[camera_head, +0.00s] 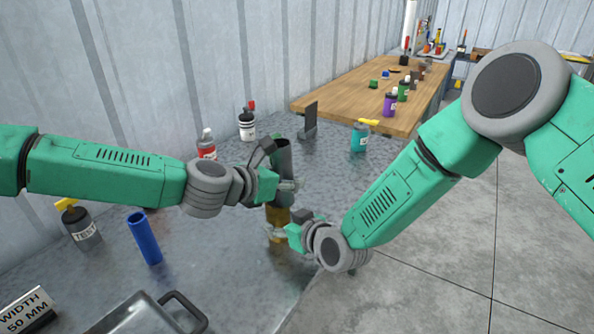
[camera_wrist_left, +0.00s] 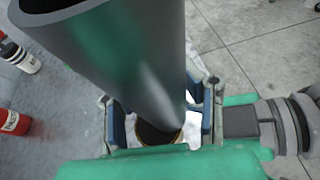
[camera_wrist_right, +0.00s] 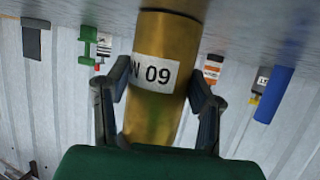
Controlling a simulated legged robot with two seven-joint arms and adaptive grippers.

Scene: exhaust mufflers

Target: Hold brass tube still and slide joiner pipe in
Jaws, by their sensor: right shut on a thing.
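The brass tube (camera_head: 277,228) stands upright at the front of the grey bench. My left gripper (camera_wrist_left: 160,112) is around the pipe, fingers apart with slim gaps showing.
A red bottle (camera_head: 206,146), a white bottle (camera_head: 247,125), a dark bracket (camera_head: 309,120) and a teal bottle (camera_head: 360,137) stand behind.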

